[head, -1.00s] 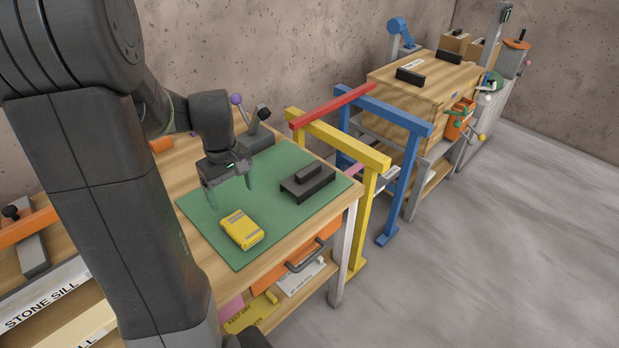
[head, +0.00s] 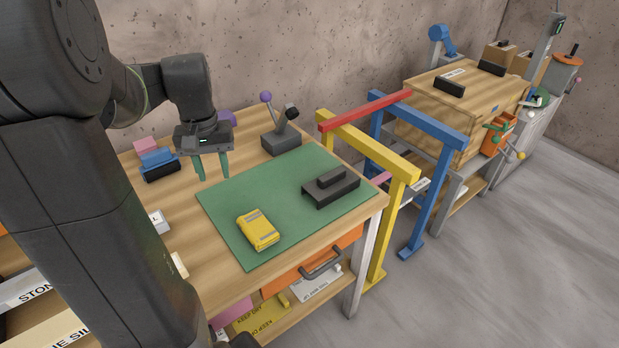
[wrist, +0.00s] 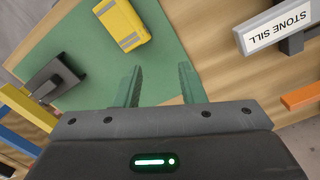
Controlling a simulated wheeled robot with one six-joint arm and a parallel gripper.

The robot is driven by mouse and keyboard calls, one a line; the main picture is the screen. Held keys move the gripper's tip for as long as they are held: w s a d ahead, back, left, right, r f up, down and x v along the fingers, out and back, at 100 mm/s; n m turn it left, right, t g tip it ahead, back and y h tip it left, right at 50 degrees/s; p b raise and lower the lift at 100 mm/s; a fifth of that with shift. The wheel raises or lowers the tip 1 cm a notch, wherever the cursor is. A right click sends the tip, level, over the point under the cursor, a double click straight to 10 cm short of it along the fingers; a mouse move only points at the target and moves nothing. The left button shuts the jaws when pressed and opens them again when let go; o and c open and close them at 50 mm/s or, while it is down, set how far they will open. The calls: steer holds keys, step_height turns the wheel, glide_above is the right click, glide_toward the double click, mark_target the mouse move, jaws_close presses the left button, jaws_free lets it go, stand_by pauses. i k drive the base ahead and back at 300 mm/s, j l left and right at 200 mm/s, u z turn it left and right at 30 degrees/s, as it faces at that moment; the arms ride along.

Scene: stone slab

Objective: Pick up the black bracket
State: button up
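A black stepped bracket (head: 331,187) rests on the right part of the green mat (head: 225,205) on the wooden workbench. It also shows at the left of the wrist view (wrist: 54,78). My gripper (head: 213,172) is open and empty, with its green fingers pointing down above the bench near the mat's back left edge. It is left of the bracket and well apart from it. In the wrist view, the open fingers (wrist: 161,85) have nothing between them.
A yellow box (head: 258,230) lies on the mat's front left. A grey block with levers (head: 281,142) stands behind the mat. Stacked pink, blue and black blocks (head: 158,162) sit left of my gripper. Yellow (head: 375,150) and blue frames stand beyond the bench's right edge.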

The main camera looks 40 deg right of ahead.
mark_target(331, 186)
steer(key=k+l+u, duration=0.2)
steer(key=l, duration=0.15)
steer(key=l+u, duration=0.2)
steer(key=l, duration=0.15)
steer(key=k+l+u, duration=0.2)
steer(key=l+u, duration=0.2)
steer(key=l, duration=0.25)
steer(key=k+l, duration=0.25)
steer(key=l, duration=0.15)
steer(key=k+l, duration=0.25)
steer(key=l, duration=0.15)
steer(key=l+u, duration=0.05)
